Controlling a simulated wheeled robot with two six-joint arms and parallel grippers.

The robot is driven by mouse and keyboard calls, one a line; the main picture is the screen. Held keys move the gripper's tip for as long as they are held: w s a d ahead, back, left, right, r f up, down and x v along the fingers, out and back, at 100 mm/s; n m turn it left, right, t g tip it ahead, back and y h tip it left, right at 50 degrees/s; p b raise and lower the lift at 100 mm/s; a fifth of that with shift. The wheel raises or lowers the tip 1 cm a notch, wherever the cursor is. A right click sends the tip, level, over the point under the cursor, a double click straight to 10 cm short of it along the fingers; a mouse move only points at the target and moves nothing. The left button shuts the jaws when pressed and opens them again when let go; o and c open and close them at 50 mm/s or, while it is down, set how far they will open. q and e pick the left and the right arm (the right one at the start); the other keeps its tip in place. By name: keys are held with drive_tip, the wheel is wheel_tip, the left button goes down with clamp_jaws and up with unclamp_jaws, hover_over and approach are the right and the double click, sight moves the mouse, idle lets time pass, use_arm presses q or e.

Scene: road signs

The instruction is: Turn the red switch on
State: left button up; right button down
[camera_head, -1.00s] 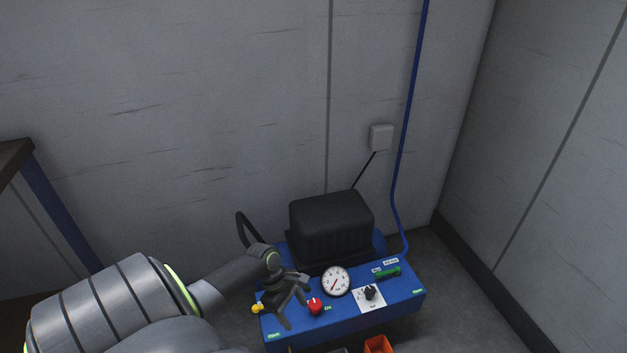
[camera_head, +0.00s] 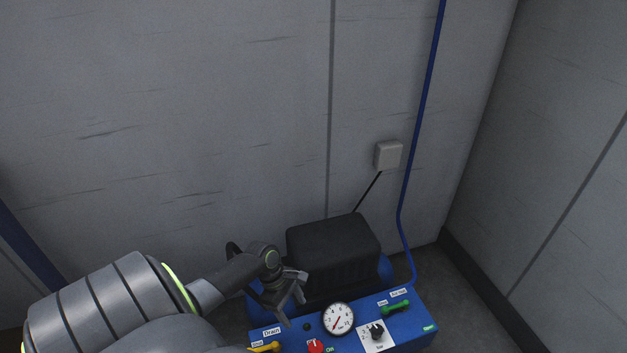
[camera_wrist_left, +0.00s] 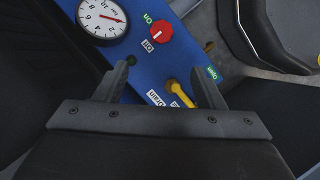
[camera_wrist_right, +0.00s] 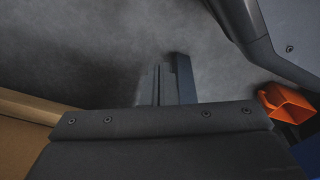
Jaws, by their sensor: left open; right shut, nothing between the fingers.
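The red switch (camera_head: 315,346) is a round red knob with a white mark, low in the head view on the blue panel (camera_head: 350,318). It also shows in the left wrist view (camera_wrist_left: 160,34), beside green "On" and white "Off" labels; I cannot tell which setting its mark indicates. My left gripper (camera_head: 293,308) is open and empty above the panel, up and left of the switch in the head view. In its wrist view the switch lies beyond the open fingers (camera_wrist_left: 163,70), apart from them. My right gripper (camera_wrist_right: 170,76) is shut and empty, away from the panel.
A round gauge (camera_head: 338,319), a black knob (camera_head: 376,331), a green handle (camera_head: 396,307) and a yellow handle (camera_head: 264,347) share the panel. A black motor cover (camera_head: 333,250) stands behind. An orange bin (camera_wrist_right: 287,103) is right of my right gripper.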

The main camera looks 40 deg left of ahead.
use_arm(q)
drive_tip(key=b, duration=0.3)
approach(315, 346)
drive_tip(key=b+x, duration=0.2)
drive_tip(key=x, duration=0.4)
drive_tip(key=shift+d+f, duration=0.15)
drive_tip(key=shift+f, duration=0.2)
drive_tip(key=shift+d+f+b, duration=0.2)
drive_tip(key=shift+f+b, duration=0.35)
drive_tip(key=shift+w+d+f, duration=0.15)
drive_tip(key=shift+d+f, duration=0.1)
drive_tip(key=shift+f, duration=0.35)
use_arm(e)
drive_tip(key=w+a+r, duration=0.1)
drive_tip(key=w+r, duration=0.1)
drive_tip(key=r, duration=0.4)
drive_tip(key=w+a+r+y, duration=0.1)
drive_tip(key=w+a+r, duration=0.1)
drive_tip(key=r, duration=0.5)
drive_tip(key=shift+w+a+r+m+t, duration=0.15)
drive_tip(key=shift+w+m+t, duration=0.2)
drive_tip(key=shift+w, duration=0.2)
use_arm(q)
drive_tip(key=c, duration=1)
